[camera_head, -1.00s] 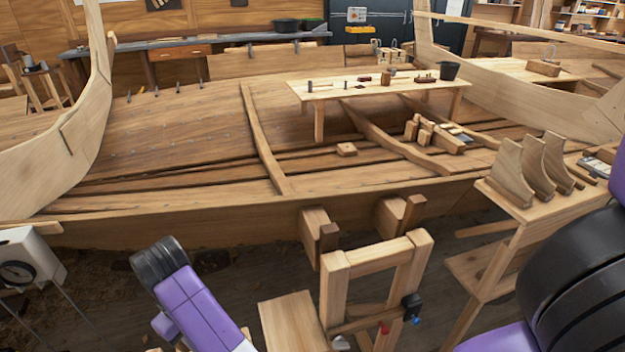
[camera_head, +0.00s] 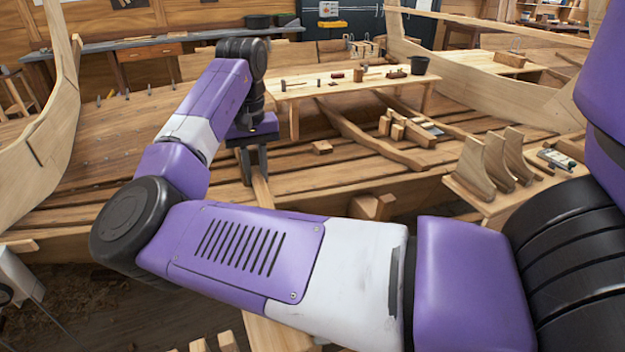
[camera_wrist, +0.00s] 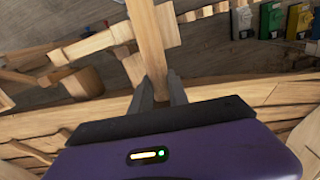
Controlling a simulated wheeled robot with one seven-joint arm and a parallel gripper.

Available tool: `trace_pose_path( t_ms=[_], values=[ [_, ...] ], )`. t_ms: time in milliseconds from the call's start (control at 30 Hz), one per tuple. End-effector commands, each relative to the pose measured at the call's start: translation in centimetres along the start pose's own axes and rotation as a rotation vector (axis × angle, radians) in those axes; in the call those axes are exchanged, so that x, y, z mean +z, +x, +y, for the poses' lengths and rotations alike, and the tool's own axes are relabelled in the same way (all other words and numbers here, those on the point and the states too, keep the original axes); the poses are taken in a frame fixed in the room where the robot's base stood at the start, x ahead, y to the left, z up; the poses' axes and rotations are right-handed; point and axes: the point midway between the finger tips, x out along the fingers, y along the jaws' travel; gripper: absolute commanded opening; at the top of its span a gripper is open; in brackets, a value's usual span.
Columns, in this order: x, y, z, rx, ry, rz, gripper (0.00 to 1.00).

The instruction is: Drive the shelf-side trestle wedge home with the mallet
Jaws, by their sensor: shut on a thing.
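My gripper (camera_head: 254,168) is up over the near side of the hull, its fingers pointing down and shut on a pale wooden handle, which I take as the mallet's (camera_head: 262,193). The handle also shows between the fingertips (camera_wrist: 160,90) in the wrist view, running up out of the frame (camera_wrist: 149,40). The mallet's head is not clearly visible. The shelf-side wedge (camera_head: 386,207) shows as a small block end beside a larger trestle block (camera_head: 363,205) at the hull's lower edge, just above my forearm. The gripper is left of it and apart. My arm hides the other wedge and most of the trestle.
A shelf (camera_head: 490,205) with several curved wooden knees stands at the right. A plank table (camera_head: 350,84) with small tools and a black bucket (camera_head: 419,65) stands inside the hull. Loose blocks lie on the hull planks. Coloured cases (camera_wrist: 270,18) show at the wrist view's upper right.

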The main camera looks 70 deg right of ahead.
Motion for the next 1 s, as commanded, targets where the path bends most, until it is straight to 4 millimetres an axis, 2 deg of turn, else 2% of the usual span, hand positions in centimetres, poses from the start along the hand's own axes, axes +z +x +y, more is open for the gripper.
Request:
trace_pose_path(
  t_ms=[33,100,200,300,500,1000],
  values=[
    [0.6,-0.9,2.6,-0.003,0.039,0.003,0.00],
    [2.2,-1.1,5.3,-0.003,0.061,0.002,0.00],
    [4.8,-0.6,8.1,-0.003,0.050,0.003,0.00],
    [6.9,0.1,9.5,-0.002,0.012,0.003,0.00],
    [8.4,0.7,10.6,-0.001,-0.060,0.006,0.00],
    [8.5,4.6,10.5,-0.002,-0.069,0.007,0.00]
  ],
)
